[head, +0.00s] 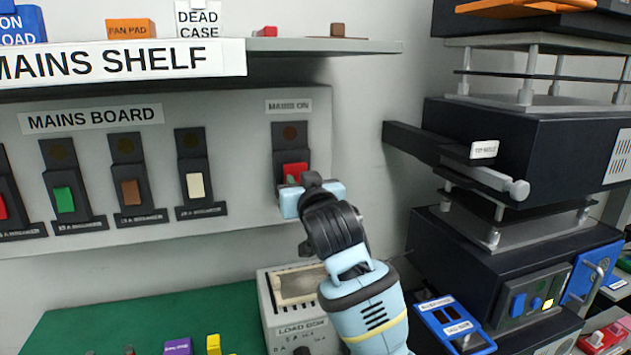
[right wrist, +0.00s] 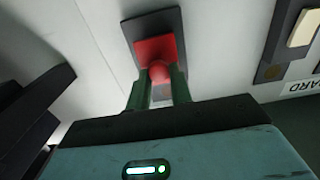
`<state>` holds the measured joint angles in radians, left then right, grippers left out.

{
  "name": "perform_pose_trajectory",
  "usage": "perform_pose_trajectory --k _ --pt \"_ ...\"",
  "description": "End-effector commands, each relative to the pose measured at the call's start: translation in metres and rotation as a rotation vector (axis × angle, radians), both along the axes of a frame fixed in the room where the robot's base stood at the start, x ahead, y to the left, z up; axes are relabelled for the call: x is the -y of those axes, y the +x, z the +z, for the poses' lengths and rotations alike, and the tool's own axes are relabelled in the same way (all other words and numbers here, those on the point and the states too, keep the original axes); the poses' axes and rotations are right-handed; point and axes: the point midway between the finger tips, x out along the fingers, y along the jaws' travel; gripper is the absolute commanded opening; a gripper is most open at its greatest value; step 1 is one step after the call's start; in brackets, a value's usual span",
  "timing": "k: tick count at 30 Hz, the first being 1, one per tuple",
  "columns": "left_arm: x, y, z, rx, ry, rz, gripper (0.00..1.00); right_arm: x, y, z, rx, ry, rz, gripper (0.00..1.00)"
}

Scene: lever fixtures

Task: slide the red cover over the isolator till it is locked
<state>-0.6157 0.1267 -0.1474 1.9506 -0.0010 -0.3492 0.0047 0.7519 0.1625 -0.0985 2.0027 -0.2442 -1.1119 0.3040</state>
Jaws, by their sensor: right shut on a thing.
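The red cover (head: 295,170) is on the dark isolator plate (head: 290,139) under the "MAINS ON" label (head: 288,106). The upper part of the plate, with a dark round spot, is uncovered above it. My right gripper (head: 292,184) is at the lower part of the cover. In the right wrist view the red cover (right wrist: 152,49) has a round red knob (right wrist: 159,72), and the two green fingers (right wrist: 159,90) are shut on it, one on each side. The gripper body hides the bottom of the plate in the head view. My left gripper is not in view.
Several other switches with green (head: 64,199), brown (head: 131,193) and cream (head: 195,185) covers stand to the left on the mains board (head: 240,225). The mains shelf (head: 330,46) overhangs above. A black equipment stack (head: 480,140) stands right, its arm (head: 420,141) jutting towards the board. A load box (head: 290,310) is below.

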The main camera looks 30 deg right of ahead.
Motion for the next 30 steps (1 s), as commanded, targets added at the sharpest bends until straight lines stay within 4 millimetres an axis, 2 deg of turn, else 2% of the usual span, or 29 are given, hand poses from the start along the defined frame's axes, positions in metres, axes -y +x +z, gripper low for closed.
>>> perform_pose_trajectory --k 10,11,15,25,30 --pt "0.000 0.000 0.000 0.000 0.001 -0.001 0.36 -0.006 0.001 -0.001 -0.001 0.000 0.007 0.00" --pt "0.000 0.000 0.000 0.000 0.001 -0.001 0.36 -0.006 0.001 -0.001 -0.001 0.000 0.007 0.25" --pt "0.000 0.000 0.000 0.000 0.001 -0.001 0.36 -0.006 0.001 -0.001 -0.001 0.000 0.006 0.43" --pt "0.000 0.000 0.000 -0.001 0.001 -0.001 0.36 -0.005 -0.001 0.000 0.000 0.000 0.004 0.44" --pt "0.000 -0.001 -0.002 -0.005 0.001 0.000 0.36 -0.009 -0.016 -0.001 -0.001 0.001 0.005 0.44"
